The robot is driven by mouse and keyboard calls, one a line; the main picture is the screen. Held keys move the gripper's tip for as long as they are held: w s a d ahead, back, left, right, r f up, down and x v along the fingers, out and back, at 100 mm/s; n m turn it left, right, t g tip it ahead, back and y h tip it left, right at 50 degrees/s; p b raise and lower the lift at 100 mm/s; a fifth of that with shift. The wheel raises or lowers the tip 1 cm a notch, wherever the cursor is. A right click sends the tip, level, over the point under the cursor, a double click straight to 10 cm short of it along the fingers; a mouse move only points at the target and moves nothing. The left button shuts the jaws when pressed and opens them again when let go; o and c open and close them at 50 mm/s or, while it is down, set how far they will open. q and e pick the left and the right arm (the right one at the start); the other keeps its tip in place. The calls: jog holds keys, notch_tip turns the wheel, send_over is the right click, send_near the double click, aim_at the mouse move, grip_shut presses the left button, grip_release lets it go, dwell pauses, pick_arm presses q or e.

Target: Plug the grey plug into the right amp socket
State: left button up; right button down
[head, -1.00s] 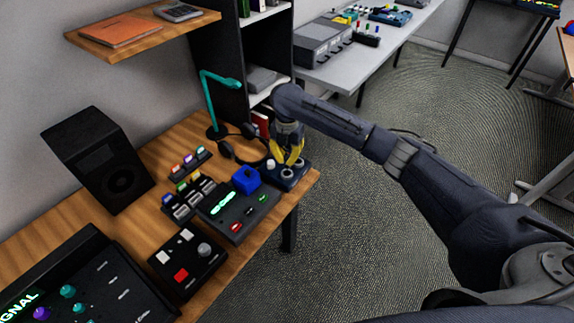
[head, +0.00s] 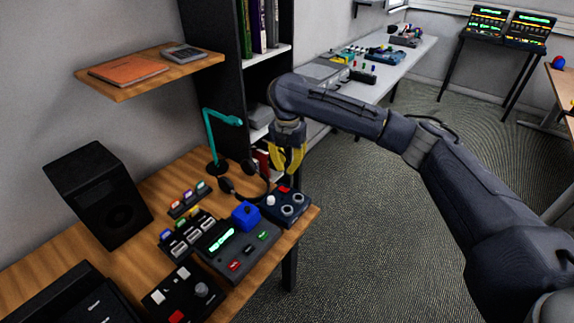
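My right gripper (head: 288,170), with yellow fingers, points down just above a small dark blue box (head: 279,213) at the table's right end. The box has a pale knob, a red part under the fingers and two ringed round parts (head: 287,211). It is too small to tell whether a plug is between the fingers or how far they are apart. I cannot make out the grey plug. Two dark units with green displays, a left one (head: 487,22) and a right one (head: 527,30), stand on a far stand; I cannot tell whether they are amps. My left gripper is out of view.
The wooden table (head: 262,280) also holds a console (head: 235,246) with a blue cube (head: 246,215), headphones (head: 232,189), a teal lamp (head: 218,138) and a black speaker (head: 100,198). A dark shelf unit stands behind. Carpeted floor (head: 370,240) is open to the right.

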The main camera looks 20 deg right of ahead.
jog(key=shift+m, duration=0.4)
jog(key=shift+w+d+f, duration=0.8)
jog(key=shift+d+f, duration=0.15)
jog(key=shift+f, duration=1.6)
jog(key=shift+w+d+f, duration=0.85)
jog(key=shift+d+f, duration=0.1)
jog(key=shift+f, duration=1.65)
jog(key=shift+w+d+f, duration=0.8)
jog(key=shift+d+f, duration=0.15)
jog(key=shift+f, duration=1.6)
jog(key=shift+f, duration=1.2)
jog(key=c, duration=0.9)
grip_release()
jog(key=shift+r, duration=3.5)
